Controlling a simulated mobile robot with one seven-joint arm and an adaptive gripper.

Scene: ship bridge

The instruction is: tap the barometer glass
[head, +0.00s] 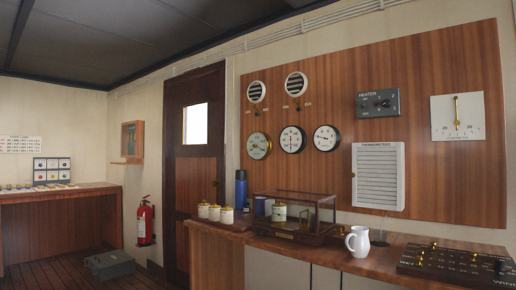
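Three round dials hang in a row on the wooden wall panel in the head view. The left one has a pale greenish face and a brass-coloured rim (259,146). The middle one has a white face with red marks (292,139). The right one has a white face and a thick black rim (326,138). Their lettering is too small to read, so I cannot tell which is the barometer. A glass-sided wooden case (290,236) stands on the counter below them. My gripper is not in view.
The counter (345,262) runs under the panel, holding lidded white jars (227,216), a blue flask (241,189), a white mug (358,241) and a switch board (455,265). A louvred white box (378,176) hangs right of the dials. A grey case (110,265) lies on the floor.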

